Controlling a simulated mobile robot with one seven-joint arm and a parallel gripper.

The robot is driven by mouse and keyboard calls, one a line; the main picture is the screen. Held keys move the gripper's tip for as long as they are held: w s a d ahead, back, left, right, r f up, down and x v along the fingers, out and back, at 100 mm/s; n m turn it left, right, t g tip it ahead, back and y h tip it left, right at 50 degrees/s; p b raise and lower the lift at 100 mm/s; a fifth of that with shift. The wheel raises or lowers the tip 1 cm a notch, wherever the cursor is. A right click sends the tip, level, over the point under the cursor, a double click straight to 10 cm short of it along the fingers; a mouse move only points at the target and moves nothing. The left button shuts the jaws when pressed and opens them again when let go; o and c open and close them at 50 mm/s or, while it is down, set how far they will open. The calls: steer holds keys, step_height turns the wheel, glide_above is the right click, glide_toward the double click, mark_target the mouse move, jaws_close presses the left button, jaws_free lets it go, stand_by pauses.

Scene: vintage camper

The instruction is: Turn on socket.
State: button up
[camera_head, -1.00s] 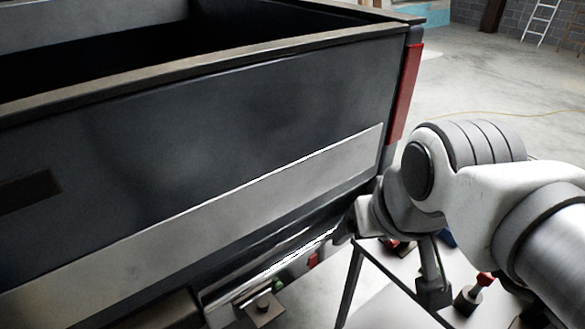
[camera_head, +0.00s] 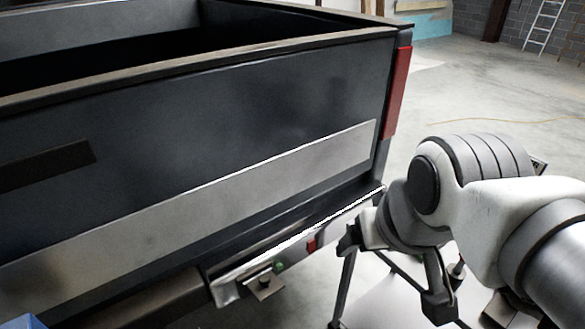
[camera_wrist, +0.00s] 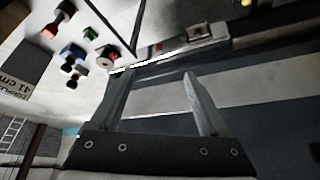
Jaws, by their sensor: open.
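A small dark fitting with a protruding plate (camera_head: 264,282), which looks like the socket, sits on the pale rear bumper of a dark pickup. A green round part (camera_head: 280,267) is beside it. In the wrist view a boxy fitting (camera_wrist: 200,32) on the bumper may be the same thing. My gripper (camera_wrist: 156,74) is open and empty, its fingers pointing toward the bumper and tailgate. In the head view my gripper (camera_head: 348,242) is near the bumper's right end, right of the fitting and apart from it. Whether the socket is on cannot be told.
The tailgate (camera_head: 200,140) fills the left. A white table (camera_wrist: 60,50) with several small coloured items stands beside the bumper, partly behind my arm in the head view. A red bumper light (camera_head: 311,245) lies between fitting and gripper. Concrete floor (camera_head: 450,90) is open behind.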

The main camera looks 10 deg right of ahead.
steer(key=shift+w, duration=0.1)
